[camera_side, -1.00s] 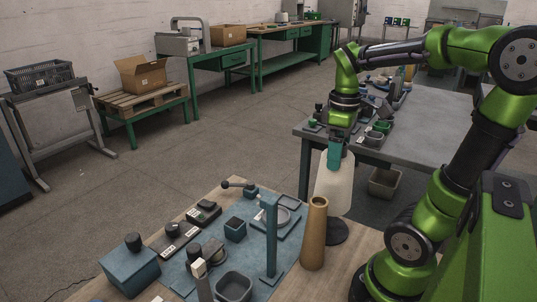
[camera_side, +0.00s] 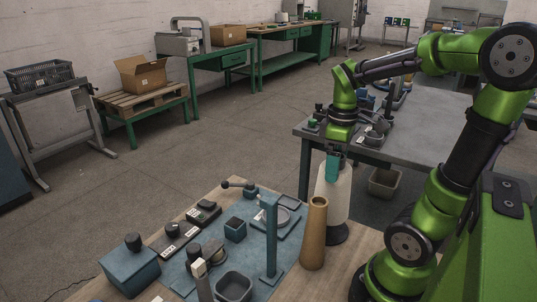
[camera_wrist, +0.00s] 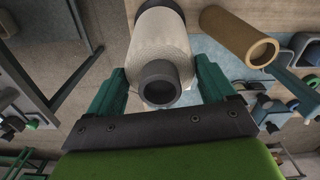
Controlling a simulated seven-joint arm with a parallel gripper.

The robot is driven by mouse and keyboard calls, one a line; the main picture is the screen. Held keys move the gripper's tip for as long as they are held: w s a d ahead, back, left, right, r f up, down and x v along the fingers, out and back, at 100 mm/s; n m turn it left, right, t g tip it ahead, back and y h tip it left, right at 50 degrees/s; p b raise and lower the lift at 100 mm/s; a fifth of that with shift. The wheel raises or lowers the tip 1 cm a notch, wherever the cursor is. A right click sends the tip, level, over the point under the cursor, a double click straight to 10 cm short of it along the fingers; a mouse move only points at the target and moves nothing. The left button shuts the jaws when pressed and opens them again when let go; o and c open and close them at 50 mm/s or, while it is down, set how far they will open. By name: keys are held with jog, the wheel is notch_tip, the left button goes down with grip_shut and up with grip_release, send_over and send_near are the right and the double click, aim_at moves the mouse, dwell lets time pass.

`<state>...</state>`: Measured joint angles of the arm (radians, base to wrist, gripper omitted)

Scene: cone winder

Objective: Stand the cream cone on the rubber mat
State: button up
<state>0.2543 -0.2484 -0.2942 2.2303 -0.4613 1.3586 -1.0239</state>
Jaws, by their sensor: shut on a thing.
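The cream cone (camera_side: 339,200) is upright, or nearly so, at the right end of the wooden table in the side view. In the wrist view the cream cone (camera_wrist: 160,45) shows its dark narrow end toward me. My gripper (camera_side: 333,168) points down from above, its teal fingers shut on the cone's upper end. In the wrist view my gripper (camera_wrist: 159,88) has one finger on each side of it. A round black mat (camera_side: 337,236) shows below the cone's lower end, partly covered by it. I cannot tell whether they touch.
A brown cone (camera_side: 314,240) stands close by, left of and in front of the cream cone. A teal post (camera_side: 271,240) rises from the blue board (camera_side: 258,255), which carries several small items. A grey table (camera_side: 430,120) is behind.

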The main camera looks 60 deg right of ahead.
jog(key=shift+f, duration=0.25)
dwell(0.6)
jog(key=shift+f, duration=1.3)
dwell(0.4)
jog(key=shift+f, duration=0.45)
jog(key=o, duration=0.8)
notch_tip(320, 180, up, 17)
dwell(0.4)
